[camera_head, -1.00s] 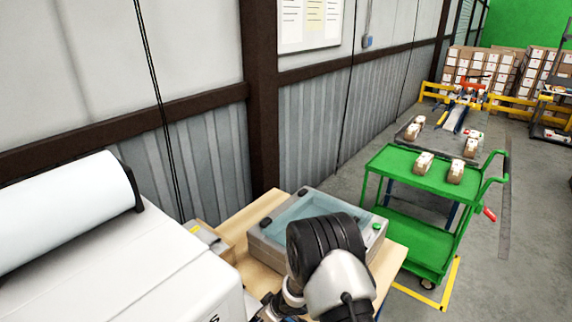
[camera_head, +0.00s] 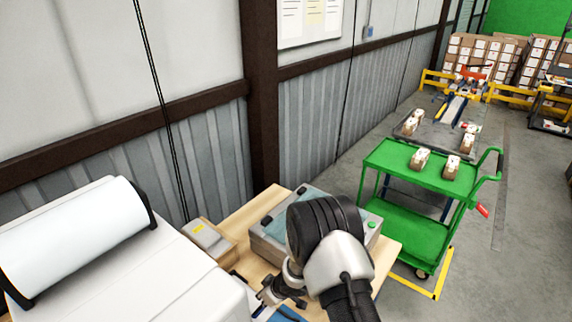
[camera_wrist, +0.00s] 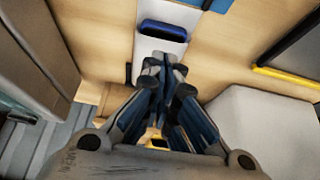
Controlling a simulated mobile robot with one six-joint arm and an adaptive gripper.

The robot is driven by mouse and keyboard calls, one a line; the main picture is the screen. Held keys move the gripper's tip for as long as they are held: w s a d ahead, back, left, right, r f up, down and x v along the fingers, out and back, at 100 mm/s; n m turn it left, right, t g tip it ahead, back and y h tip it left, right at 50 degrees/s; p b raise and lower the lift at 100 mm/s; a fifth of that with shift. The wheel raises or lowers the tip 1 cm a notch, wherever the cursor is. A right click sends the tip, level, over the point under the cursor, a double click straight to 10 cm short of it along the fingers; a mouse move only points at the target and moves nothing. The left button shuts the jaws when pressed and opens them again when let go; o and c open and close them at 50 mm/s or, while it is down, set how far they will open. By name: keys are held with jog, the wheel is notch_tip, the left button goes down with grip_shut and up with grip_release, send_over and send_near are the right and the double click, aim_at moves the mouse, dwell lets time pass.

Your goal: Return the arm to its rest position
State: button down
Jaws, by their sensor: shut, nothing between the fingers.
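My gripper shows in the wrist view (camera_wrist: 163,75), with its fingers together and nothing between them. It is above a wooden table (camera_wrist: 110,20), and a pale device with a dark blue top (camera_wrist: 162,35) lies just beyond the fingertips. In the head view my arm stands at the bottom middle, in front of a grey box with a blue-tinted top (camera_head: 268,240). My gripper's fingertips cannot be made out clearly there.
A large white machine with a white roll (camera_head: 75,235) is at the left. A small grey box (camera_head: 208,238) lies on the wooden table (camera_head: 235,215).

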jog(key=w+d+r+m+t+h+b, duration=0.4)
jog(key=d+r, duration=0.5)
jog(key=r, duration=0.6)
jog(key=s+d+r+m+h+b, duration=0.15)
jog(key=s+d+r, duration=0.25)
jog(key=d+r, duration=0.5)
jog(key=s+d+r+m+g+b, duration=0.1)
jog(key=s+d+r+m+b, duration=0.15)
jog(key=s+r, duration=0.4)
jog(key=s+m+g+b, duration=0.2)
jog(key=s+b, duration=0.2)
jog(key=s, duration=2)
jog(key=shift+s+d+f+y, duration=0.25)
jog(key=shift+s+d+y, duration=0.1)
jog(key=shift+y, duration=0.1)
jog(key=shift+w, duration=0.1)
